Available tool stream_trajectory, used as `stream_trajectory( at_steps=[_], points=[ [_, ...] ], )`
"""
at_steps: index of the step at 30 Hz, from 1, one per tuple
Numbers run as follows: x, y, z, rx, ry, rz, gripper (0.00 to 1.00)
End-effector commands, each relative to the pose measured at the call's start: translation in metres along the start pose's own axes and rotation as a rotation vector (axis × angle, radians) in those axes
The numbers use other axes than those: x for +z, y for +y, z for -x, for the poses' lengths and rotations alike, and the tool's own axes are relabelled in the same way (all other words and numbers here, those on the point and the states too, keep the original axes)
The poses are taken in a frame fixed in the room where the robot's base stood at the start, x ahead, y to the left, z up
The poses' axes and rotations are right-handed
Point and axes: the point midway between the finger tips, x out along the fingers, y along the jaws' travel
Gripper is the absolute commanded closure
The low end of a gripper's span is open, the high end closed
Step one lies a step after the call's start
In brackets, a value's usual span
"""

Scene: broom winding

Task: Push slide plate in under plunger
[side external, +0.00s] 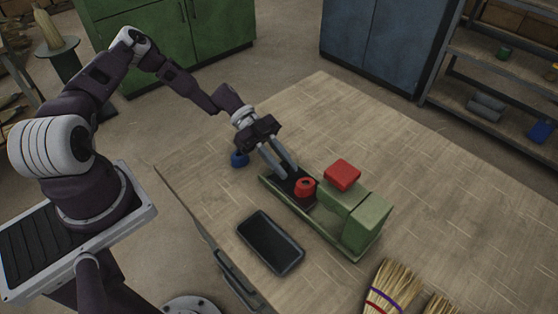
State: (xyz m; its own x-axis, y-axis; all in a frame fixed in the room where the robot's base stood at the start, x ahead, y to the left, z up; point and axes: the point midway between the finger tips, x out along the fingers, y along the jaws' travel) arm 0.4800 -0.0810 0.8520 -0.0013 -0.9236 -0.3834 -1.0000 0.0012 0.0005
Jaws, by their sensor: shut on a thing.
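A dark slide plate (301,199) lies in the base's left part, outside the press head. A red round piece with a hole (305,187) sits on the plate, left of the press head. My gripper (291,172) reaches down to the plate's left part, its fingers closed on the plate as far as I can tell. The exact contact and the plunger's underside are hidden.
A dark shallow tray (270,242) lies in front of the press. Straw brooms (392,288) lie at the front right. The table's back and right are clear.

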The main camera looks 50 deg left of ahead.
Motion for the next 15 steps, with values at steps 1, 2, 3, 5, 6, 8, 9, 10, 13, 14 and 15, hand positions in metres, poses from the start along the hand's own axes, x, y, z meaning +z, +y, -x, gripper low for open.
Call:
stream_trajectory(
  at_steps=[1, 2, 3, 5, 6, 8, 9, 10, 13, 14, 15],
  points=[
    [-0.005, 0.001, -0.012, 0.003, 0.004, -0.001, 1.00],
    [-0.008, 0.001, -0.019, 0.003, 0.004, -0.001, 1.00],
    [-0.012, 0.001, -0.029, 0.003, 0.004, -0.001, 1.00],
    [-0.018, 0.001, -0.043, 0.002, 0.004, -0.001, 1.00],
    [-0.021, 0.001, -0.052, 0.002, 0.002, -0.002, 1.00],
    [-0.026, 0.000, -0.063, 0.001, 0.001, -0.002, 1.00],
    [-0.028, 0.000, -0.069, 0.001, 0.001, -0.001, 1.00],
    [-0.030, 0.000, -0.073, 0.000, 0.001, -0.001, 1.00],
    [-0.033, 0.000, -0.080, -0.001, 0.000, -0.001, 1.00],
    [-0.033, 0.000, -0.081, -0.002, 0.000, -0.001, 1.00],
    [-0.034, 0.000, -0.082, -0.002, 0.000, 0.000, 1.00]
  ],
)
